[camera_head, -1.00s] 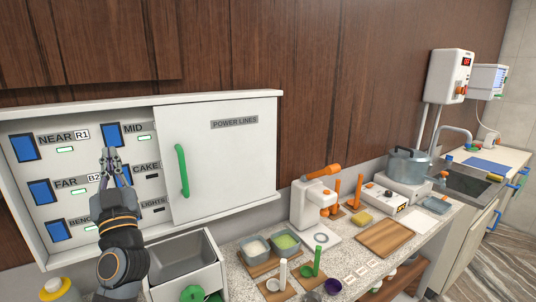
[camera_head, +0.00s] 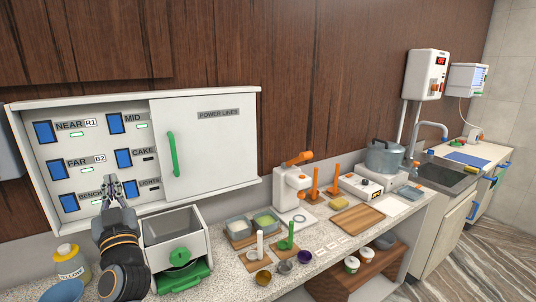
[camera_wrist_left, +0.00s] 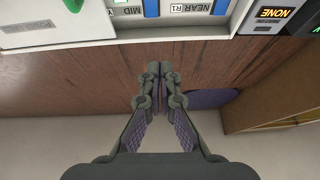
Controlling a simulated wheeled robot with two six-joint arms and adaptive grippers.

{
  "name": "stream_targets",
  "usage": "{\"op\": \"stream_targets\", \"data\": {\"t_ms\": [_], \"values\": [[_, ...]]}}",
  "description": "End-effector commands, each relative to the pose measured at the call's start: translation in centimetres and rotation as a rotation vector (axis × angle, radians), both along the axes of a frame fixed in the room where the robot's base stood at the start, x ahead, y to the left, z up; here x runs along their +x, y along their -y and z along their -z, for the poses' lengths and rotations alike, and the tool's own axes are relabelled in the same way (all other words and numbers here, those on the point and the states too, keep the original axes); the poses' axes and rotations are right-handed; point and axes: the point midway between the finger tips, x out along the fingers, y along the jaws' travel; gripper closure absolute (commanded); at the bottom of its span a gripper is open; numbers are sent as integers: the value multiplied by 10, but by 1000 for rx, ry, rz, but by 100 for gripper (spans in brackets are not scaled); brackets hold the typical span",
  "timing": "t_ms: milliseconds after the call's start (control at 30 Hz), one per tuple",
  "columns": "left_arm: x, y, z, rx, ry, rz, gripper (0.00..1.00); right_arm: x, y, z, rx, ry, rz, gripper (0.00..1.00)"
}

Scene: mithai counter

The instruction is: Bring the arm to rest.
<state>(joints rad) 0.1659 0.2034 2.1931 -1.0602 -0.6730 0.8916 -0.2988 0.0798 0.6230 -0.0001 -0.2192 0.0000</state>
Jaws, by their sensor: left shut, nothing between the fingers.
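My left gripper (camera_head: 113,184) is in front of the lower part of the switch panel (camera_head: 95,143), near the BENCH and LIGHTS switches. Its fingers are shut and empty. In the left wrist view the gripper (camera_wrist_left: 160,72) points at brown wood panelling, with the panel's MID and NEAR labels upside down at the top edge. My left forearm comes up from the bottom left in the head view. My right gripper is not in view.
A white sliding door (camera_head: 205,145) with a green handle (camera_head: 173,154) covers the panel's right half. An open drawer box (camera_head: 205,240) stands right of my arm, and a yellow-topped jar (camera_head: 70,262) left of it. The counter holds bowls, tools and a cutting board (camera_head: 358,220).

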Motion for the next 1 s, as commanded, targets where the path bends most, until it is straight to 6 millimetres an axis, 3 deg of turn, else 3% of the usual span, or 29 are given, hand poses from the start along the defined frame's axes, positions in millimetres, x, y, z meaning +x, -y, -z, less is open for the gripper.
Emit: {"op": "stream_targets", "data": {"t_ms": [267, 433, 600, 700, 800, 1000], "values": [[-11, -8, 100, -134, -296, -27, 100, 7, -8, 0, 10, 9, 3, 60], [-38, 0, 196, -232, -611, -16, 100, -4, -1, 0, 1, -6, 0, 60], [-99, 31, 305, -316, -1039, 66, 100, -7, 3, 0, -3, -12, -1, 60], [-138, 52, 346, -341, -1241, 138, 100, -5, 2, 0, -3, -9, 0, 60], [-175, 72, 376, -357, -1411, 214, 100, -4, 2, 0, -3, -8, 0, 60], [-247, 111, 412, -372, -1694, 393, 100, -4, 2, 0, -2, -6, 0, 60]]}}
